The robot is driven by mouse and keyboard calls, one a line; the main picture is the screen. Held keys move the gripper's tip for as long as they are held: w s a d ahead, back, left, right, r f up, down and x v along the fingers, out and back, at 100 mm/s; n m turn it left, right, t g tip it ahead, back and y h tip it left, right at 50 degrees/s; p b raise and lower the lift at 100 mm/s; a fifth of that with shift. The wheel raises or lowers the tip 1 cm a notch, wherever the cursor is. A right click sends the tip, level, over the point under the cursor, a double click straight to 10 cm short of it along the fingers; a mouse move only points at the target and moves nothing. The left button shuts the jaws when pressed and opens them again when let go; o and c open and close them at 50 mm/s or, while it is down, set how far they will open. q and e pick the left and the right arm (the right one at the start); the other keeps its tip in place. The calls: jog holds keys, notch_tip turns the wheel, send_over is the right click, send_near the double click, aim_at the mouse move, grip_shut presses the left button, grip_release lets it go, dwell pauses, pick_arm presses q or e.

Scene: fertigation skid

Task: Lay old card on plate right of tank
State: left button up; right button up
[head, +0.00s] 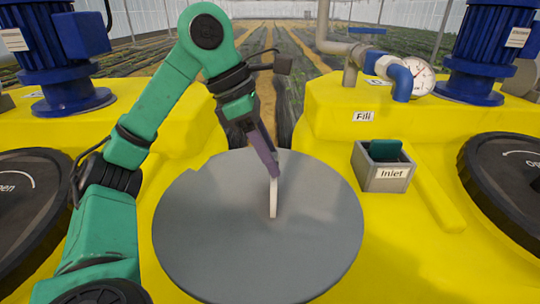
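A thin white card (273,198) stands upright, seen nearly edge-on, over the middle of the round grey plate (200,235). My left gripper (273,175) comes down from above and is shut on the card's upper end. I cannot tell whether the card's lower end touches the plate. The plate lies between two yellow tanks, the left one (160,100) and the right one (320,110). My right gripper is not in view.
A grey box labelled Inlet (385,179), with a green card (385,150) in it, sits on the right tank. A pressure gauge (420,77), pipes, blue motors (490,45) and black lids (510,185) stand around. The rest of the plate is clear.

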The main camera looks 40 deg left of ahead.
pick_arm(q)
jog(key=o, duration=0.3)
jog(key=shift+w, duration=0.1)
jog(key=shift+a, duration=0.1)
jog(key=p+v, duration=0.4)
jog(key=v, duration=0.3)
jog(key=shift+r+p, duration=0.3)
jog(key=shift+r, duration=0.05)
